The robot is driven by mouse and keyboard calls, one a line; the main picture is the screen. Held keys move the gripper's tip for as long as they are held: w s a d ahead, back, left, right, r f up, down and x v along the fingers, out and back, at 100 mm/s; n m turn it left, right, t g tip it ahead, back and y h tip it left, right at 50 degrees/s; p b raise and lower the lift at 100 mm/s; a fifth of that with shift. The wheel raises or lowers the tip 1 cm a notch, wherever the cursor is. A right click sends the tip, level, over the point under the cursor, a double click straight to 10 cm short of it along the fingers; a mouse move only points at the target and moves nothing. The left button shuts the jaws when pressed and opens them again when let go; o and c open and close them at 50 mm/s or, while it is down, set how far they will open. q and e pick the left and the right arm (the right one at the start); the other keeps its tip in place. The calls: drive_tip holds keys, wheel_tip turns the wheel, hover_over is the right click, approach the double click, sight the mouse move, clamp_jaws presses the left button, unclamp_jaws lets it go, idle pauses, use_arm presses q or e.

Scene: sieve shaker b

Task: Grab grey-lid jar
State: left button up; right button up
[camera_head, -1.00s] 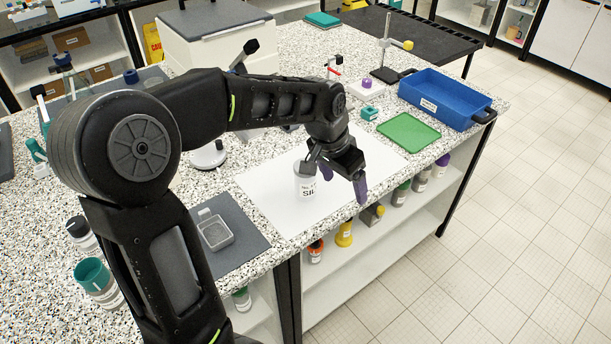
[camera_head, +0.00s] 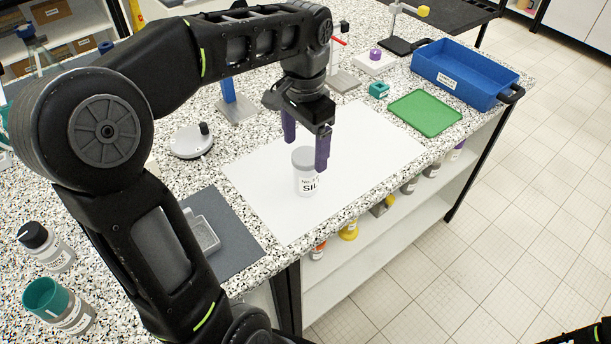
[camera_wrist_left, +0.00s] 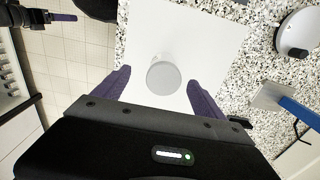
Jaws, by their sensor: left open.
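The grey-lid jar (camera_head: 306,183) stands upright on the white mat (camera_head: 378,140), its label facing the front. My left gripper (camera_head: 306,153) points down above the jar, its purple fingers open and apart. In the left wrist view the jar's round grey lid (camera_wrist_left: 163,77) lies between the two open fingers (camera_wrist_left: 160,80), with a gap on each side. The jar does not appear gripped. My right gripper (camera_wrist_left: 60,17) shows only as a small part with a purple finger at the top left of the wrist view; its opening is unclear.
A green mat (camera_head: 425,112) and a blue tray (camera_head: 462,75) lie to the right. A round white device (camera_head: 190,141) stands left of the white mat. Two jars stand farther left.

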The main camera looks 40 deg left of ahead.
sight(305, 156)
use_arm(q)
drive_tip(key=shift+w+a+f+b, duration=0.15)
drive_tip(key=shift+w+f+b, duration=0.15)
drive_tip(key=shift+f, duration=0.2)
drive_tip(key=shift+w+a+f+b, duration=0.15)
drive_tip(key=shift+f+b, duration=0.15)
drive_tip(key=shift+f, duration=0.2)
drive_tip(key=shift+f, duration=1.25)
wheel_tip(305, 156, down, 5)
drive_tip(key=shift+w+f+p, duration=0.1)
drive_tip(key=shift+w+p, duration=0.05)
drive_tip(key=shift+p, duration=0.45)
drive_tip(key=shift+c, duration=0.3)
